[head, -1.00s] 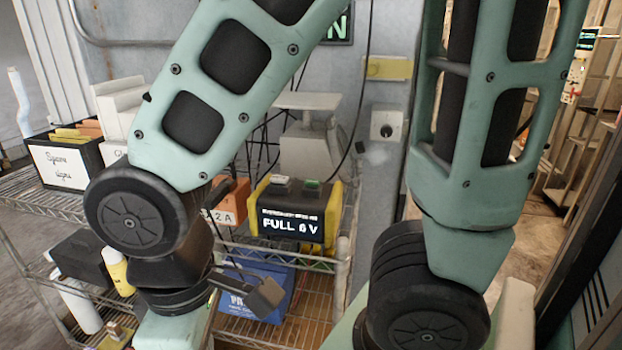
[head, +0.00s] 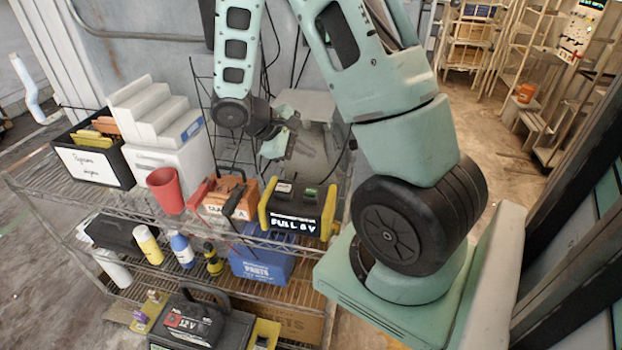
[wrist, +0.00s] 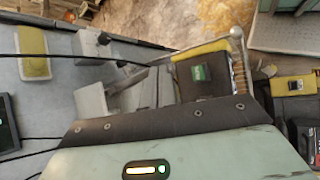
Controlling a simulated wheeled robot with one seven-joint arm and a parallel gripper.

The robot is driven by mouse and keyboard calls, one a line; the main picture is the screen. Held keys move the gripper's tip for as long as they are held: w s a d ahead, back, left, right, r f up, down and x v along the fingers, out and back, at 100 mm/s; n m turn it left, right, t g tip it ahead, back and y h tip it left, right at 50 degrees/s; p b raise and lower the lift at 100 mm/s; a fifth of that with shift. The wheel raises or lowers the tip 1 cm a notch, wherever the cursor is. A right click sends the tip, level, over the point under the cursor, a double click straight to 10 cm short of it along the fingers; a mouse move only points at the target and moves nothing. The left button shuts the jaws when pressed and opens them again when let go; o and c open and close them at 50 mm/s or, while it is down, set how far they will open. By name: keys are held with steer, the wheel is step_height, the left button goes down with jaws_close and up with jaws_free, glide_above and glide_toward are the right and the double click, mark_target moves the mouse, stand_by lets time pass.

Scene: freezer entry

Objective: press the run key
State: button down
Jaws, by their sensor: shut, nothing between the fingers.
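In the wrist view the green key (wrist: 199,73) shows on the box's dark top (wrist: 207,86). My gripper (head: 287,148) is shut and empty, above and behind the box, apart from it. Its fingertips are small and hard to separate from the grey object behind.
A grey stepped object (head: 155,110), a red cup (head: 165,190) and an orange toolbox (head: 230,196) stand left of the box. A grey scale-like device (head: 308,110) is behind it. Lower levels hold bottles, a blue bin (head: 262,266) and a 12V battery (head: 195,322).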

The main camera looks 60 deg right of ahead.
mark_target(307, 191)
steer(key=shift+f, duration=0.2)
step_height(307, 191, down, 9)
steer(key=b, duration=0.7)
steer(key=shift+r, duration=0.2)
stand_by(1.7)
steer(key=shift+f+b, duration=0.35)
steer(key=shift+b, duration=0.2)
steer(key=shift+f+b, duration=0.4)
steer(key=shift+f, duration=0.1)
stand_by(0.5)
steer(key=shift+r, duration=0.15)
steer(key=shift+r+p, duration=0.6)
steer(key=shift+r, duration=0.15)
